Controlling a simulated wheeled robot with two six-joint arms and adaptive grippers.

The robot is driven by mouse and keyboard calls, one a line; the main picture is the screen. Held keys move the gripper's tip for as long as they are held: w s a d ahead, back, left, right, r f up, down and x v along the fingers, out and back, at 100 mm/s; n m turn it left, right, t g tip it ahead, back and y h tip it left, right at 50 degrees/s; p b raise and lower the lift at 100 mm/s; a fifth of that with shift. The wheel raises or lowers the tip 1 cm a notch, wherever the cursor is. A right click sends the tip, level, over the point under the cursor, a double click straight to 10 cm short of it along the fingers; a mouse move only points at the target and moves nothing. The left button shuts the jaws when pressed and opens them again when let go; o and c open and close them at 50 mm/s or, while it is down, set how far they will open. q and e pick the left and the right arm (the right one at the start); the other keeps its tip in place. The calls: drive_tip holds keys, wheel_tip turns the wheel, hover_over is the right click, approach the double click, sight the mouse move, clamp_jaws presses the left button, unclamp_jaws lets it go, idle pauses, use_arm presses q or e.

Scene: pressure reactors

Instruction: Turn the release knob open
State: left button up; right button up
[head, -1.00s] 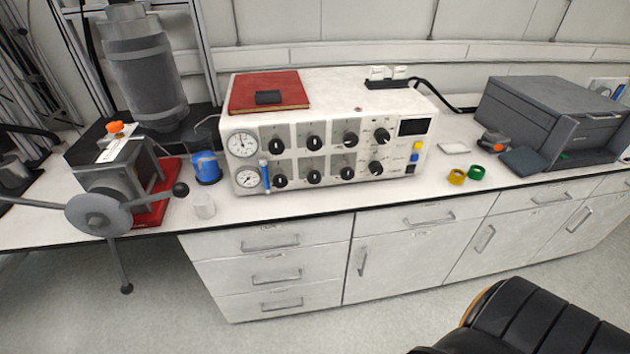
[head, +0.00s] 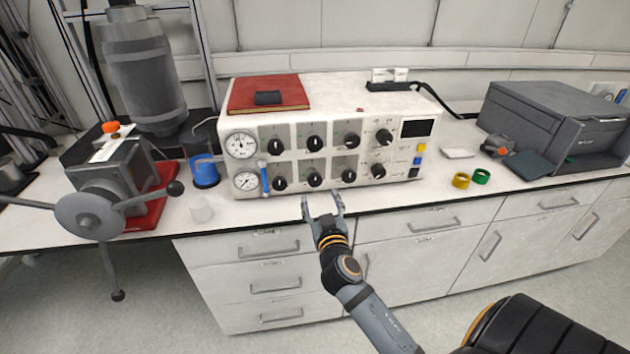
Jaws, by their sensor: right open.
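A white control box (head: 222,172) stands on the bench with two rows of black knobs on its front. I cannot tell from labels which one is the release knob. The lower row includes a knob (head: 314,179) near the middle and a knob (head: 349,176) to its right. Two round gauges (head: 241,145) are at the box's left end. My right gripper (head: 322,203) is open and empty at the bench's front edge, below the lower row and apart from the knobs. My left gripper is out of view.
A red book (head: 245,93) lies on the box.

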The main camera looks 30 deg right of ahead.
sight(315, 182)
drive_tip(key=p+x, duration=0.1)
drive_tip(key=x, duration=0.8)
drive_tip(key=shift+p, duration=0.3)
drive_tip(key=shift+s, duration=0.1)
drive_tip(key=c, duration=1.2)
